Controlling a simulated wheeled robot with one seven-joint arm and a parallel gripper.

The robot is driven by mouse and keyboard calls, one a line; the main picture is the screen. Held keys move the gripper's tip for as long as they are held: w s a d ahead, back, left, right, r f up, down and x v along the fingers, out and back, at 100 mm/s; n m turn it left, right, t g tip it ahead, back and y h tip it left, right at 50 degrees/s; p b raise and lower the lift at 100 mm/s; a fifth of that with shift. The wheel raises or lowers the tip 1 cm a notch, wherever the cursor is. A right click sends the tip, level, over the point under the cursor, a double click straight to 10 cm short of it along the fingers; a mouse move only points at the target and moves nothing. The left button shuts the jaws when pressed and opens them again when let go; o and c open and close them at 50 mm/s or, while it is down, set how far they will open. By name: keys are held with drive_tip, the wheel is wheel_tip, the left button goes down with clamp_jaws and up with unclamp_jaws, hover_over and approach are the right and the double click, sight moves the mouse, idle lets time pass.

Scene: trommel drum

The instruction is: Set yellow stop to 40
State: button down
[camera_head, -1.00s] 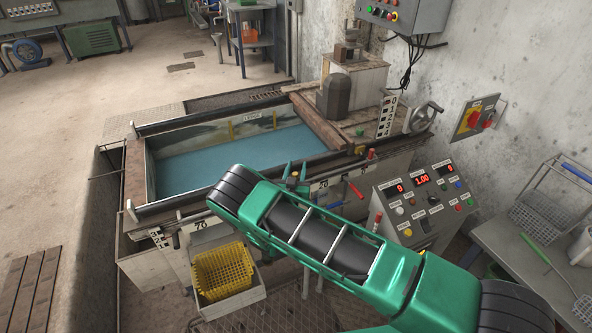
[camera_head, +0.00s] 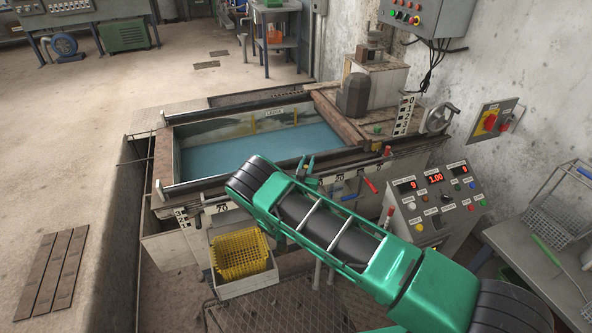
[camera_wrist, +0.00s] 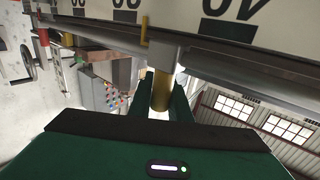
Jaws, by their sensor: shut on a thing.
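The yellow stop shows in the wrist view as a brass-yellow post (camera_wrist: 160,91) below the rail, with a thin yellow pointer (camera_wrist: 145,31) above it against the scale. My gripper (camera_wrist: 159,105) is shut on the post, a green finger on each side. The scale plate is upside down in this view. Its large mark 40 (camera_wrist: 236,10) is to the right of the pointer. A smaller, cut-off mark (camera_wrist: 124,5) is closer, on the left. In the head view my gripper (camera_head: 306,171) is at the tank's front rail, partly behind my arm; the stop is hidden there.
A red-handled lever (camera_head: 371,185) sits right of my gripper on the tank front. A control panel (camera_head: 435,200) with red displays stands further right. Open floor lies left of the tank.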

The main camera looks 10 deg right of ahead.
drive_tip(key=s+a, duration=0.1)
drive_tip(key=a, duration=0.6)
drive_tip(key=shift+s, duration=0.2)
drive_tip(key=c, duration=1.6)
unclamp_jaws()
drive_tip(key=shift+c, duration=0.2)
drive_tip(key=shift+s, duration=0.1)
drive_tip(key=v, duration=1)
drive_tip(key=shift+s, duration=0.25)
drive_tip(key=shift+a+f, duration=0.1)
